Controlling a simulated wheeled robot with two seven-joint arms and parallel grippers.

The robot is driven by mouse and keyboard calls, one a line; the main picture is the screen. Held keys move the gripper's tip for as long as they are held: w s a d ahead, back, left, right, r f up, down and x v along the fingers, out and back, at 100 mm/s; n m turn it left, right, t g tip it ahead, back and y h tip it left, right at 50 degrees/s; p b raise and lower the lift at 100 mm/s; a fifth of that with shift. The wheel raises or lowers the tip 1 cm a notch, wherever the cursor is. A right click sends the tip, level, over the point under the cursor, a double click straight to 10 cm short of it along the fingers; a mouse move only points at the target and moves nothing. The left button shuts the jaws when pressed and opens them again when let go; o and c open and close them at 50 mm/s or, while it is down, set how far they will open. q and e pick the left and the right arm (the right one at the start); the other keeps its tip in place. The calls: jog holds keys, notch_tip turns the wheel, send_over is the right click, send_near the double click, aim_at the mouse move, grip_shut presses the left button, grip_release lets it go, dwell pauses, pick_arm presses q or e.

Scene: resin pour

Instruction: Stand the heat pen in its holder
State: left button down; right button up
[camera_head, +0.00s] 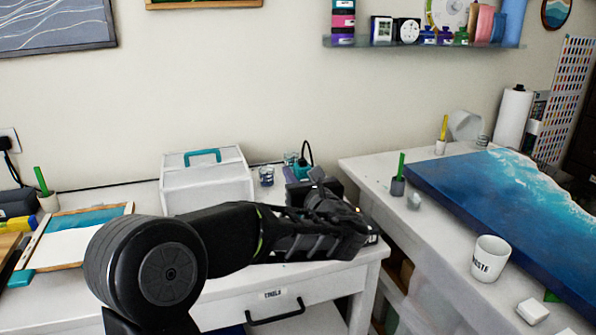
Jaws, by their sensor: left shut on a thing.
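My left arm reaches in from the lower left across the white drawer table. My left gripper (345,228) is at the table's right end, shut on what looks like the heat pen. The pen is dark and hard to tell from the black fingers. A dark device (303,172) with a looped black cable stands just behind the gripper; it may be the pen's holder, but the gripper hides its lower part. I cannot tell whether pen and device touch. My right gripper is out of view.
A white box (206,178) with a teal handle stands behind my arm, with small glass jars (266,175) beside it. A framed panel (70,240) lies at left. The right table holds a blue resin board (480,205), a white mug (490,258) and a grey pen cup (397,187).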

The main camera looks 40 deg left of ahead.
pick_arm(q)
jog(key=shift+f+b, duration=1.65)
jog(key=shift+f, duration=0.4)
jog(key=c, duration=1)
grip_release()
jog(key=v, duration=0.8)
jog(key=shift+b, duration=0.35)
